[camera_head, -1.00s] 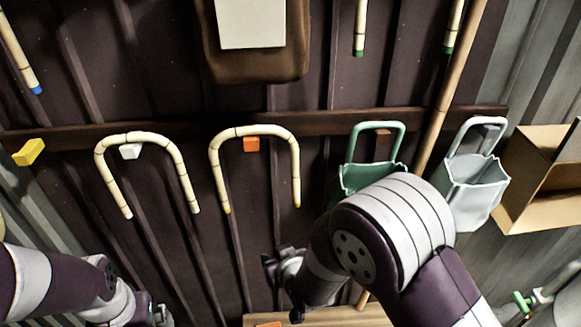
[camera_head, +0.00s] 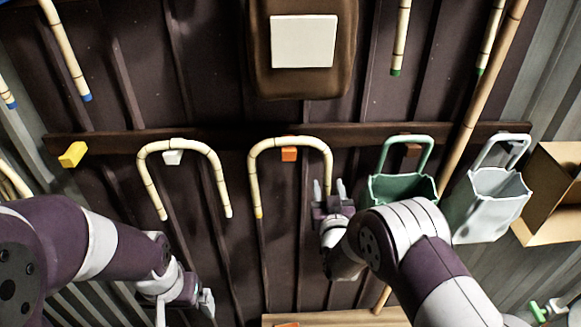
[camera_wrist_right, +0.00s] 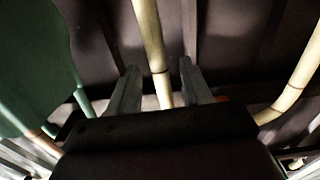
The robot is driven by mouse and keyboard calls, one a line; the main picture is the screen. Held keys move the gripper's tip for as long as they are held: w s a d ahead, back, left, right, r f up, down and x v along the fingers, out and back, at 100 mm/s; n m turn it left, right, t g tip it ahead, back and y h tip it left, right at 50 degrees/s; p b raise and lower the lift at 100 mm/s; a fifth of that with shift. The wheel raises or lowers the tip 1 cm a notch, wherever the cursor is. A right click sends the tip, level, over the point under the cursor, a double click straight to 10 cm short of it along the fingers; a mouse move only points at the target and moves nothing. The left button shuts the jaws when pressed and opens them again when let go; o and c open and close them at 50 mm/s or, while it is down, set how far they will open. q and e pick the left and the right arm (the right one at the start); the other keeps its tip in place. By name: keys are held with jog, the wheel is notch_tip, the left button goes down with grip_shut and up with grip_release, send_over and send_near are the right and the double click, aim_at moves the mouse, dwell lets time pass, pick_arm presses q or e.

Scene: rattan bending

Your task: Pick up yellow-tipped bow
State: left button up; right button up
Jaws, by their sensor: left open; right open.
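The yellow-tipped bow (camera_head: 254,180) is a pale rattan arch hanging over an orange peg (camera_head: 289,154) on the wall rail. Its left end shows a yellow tip. My right gripper (camera_head: 329,188) is open with its fingers pointing up at the lower end of the bow's right leg. In the right wrist view, a rattan leg (camera_wrist_right: 150,35) runs down between the two open fingers (camera_wrist_right: 160,88), with space on both sides. Whether either finger touches it is unclear. My left gripper (camera_head: 188,302) is low at left, away from the bow, and open.
Another rattan arch (camera_head: 146,185) hangs on a white peg to the left. A green basket (camera_head: 400,188) hangs close to the right of my right gripper, with a grey basket (camera_head: 487,205) beyond it. A wooden surface (camera_head: 340,317) lies below.

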jog(key=shift+w+d, duration=0.15)
jog(key=shift+w, duration=1.05)
jog(key=shift+w+f, duration=0.1)
jog(key=shift+w, duration=0.15)
jog(key=shift+s, duration=0.2)
grip_shut()
pick_arm(q)
jog(key=shift+w+r, duration=0.1)
jog(key=shift+r, duration=0.4)
jog(key=shift+f, duration=0.1)
pick_arm(e)
jog(key=shift+w, duration=0.1)
